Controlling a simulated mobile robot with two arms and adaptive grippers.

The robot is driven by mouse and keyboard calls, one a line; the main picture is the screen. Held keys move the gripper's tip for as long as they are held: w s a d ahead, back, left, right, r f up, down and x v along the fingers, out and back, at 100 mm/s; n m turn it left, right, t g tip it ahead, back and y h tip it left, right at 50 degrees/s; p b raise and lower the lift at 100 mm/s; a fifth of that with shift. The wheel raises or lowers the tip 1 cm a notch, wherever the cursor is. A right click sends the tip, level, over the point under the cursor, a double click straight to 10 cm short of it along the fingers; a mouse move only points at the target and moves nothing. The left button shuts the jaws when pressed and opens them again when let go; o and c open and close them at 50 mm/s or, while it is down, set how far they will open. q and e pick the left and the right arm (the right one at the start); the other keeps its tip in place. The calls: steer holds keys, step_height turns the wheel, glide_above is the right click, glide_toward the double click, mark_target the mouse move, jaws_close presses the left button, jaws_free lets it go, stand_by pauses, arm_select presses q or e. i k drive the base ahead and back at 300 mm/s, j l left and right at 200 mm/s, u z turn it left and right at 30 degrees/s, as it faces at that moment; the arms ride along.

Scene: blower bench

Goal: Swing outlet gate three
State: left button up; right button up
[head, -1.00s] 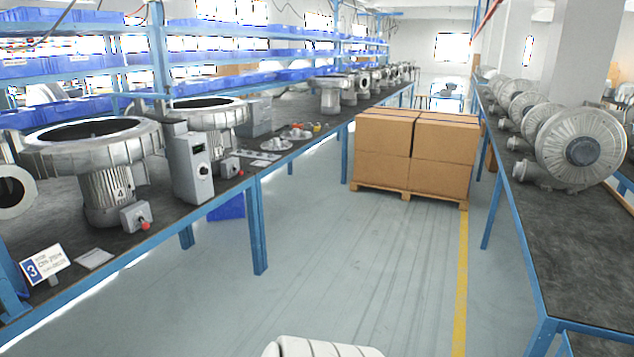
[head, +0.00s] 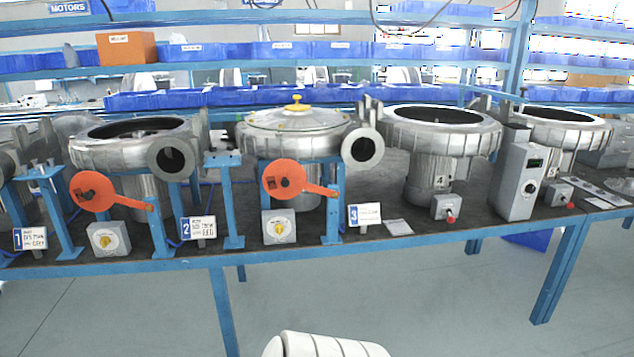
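An orange disc gate (head: 283,181) on a short arm is joined to a blue post (head: 334,205). It stands in front of a blower with a clear lid (head: 295,120), left of that blower's open round outlet (head: 361,147). A sign reading 3 (head: 364,215) stands just right of this gate's post. A second orange gate (head: 90,191) is further left, below and left of another open outlet (head: 172,157). A sign reading 2 (head: 198,228) stands between the two gates. I cannot tell which gate is number three. Neither gripper is in view.
A sign reading 1 (head: 30,239) is at the far left of the bench. Grey boxes with yellow knobs (head: 278,227) sit near each gate. The floor (head: 430,310) before the bench is clear.

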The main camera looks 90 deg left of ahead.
mark_target(302, 184)
steer(key=u, duration=2.9)
